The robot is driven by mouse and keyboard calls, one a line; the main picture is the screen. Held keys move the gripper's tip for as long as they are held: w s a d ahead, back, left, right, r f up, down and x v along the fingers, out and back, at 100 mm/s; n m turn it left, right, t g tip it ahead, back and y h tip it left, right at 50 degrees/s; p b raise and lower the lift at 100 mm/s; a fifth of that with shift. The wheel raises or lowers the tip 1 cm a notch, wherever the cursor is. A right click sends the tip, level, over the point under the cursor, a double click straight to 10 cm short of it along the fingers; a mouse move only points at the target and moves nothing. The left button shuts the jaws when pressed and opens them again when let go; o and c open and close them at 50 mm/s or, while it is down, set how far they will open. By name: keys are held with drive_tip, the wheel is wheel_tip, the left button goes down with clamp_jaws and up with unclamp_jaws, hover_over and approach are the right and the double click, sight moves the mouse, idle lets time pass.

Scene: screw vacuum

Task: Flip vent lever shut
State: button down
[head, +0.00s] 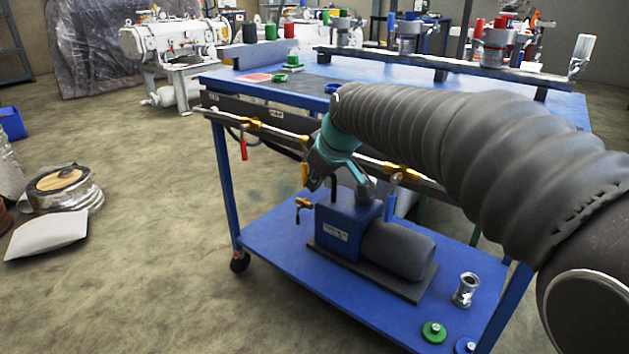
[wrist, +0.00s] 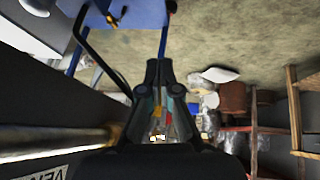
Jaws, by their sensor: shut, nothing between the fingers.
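A metal pipe (head: 285,132) with brass valves runs along the cart's front edge. The left brass valve (head: 250,123) has a red lever (head: 243,150) hanging down. Another brass valve (head: 400,172) sits right of my gripper, with a blue handle (head: 390,207) pointing down. In the wrist view a partly cut-off label starting "VE" (wrist: 42,173) lies beside the pipe (wrist: 60,139); I cannot tell which lever it marks. My gripper (head: 316,180) is shut and empty, pointing down in front of the pipe. It also shows in the wrist view (wrist: 158,68). My arm hides part of the pipe.
A blue pump (head: 340,235) with a grey motor stands on the lower shelf (head: 275,268) below my gripper. A smaller brass valve (head: 304,203) is close to the gripper's left. A dark hose (wrist: 84,42) passes nearby.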

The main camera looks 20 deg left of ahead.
drive_tip(key=s+d+b, duration=0.1)
drive_tip(key=s+d, duration=0.5)
drive_tip(key=d, duration=0.6)
drive_tip(key=shift+s+r, duration=0.2)
drive_tip(key=shift+s, duration=0.2)
drive_tip(key=s+d+f+m+h+p, duration=0.1)
drive_tip(key=s+d+f+m+h, duration=0.1)
drive_tip(key=s+d+f+m, duration=0.45)
drive_tip(key=s+d+r+m+h+p, duration=0.1)
drive_tip(key=s+d+r+m+p, duration=0.1)
drive_tip(key=s+d, duration=0.2)
drive_tip(key=s+d+r+m+t+h+p, duration=0.1)
drive_tip(key=s+d+r+m+p, duration=0.1)
drive_tip(key=d, duration=0.6)
drive_tip(key=s+d+r+m+h+p, duration=0.1)
drive_tip(key=s+d+r+m+p, duration=0.1)
drive_tip(key=s+d, duration=0.4)
drive_tip(key=shift+s+d+r+m+p, duration=0.15)
drive_tip(key=shift+d+m+p, duration=0.4)
drive_tip(key=shift+p, duration=0.4)
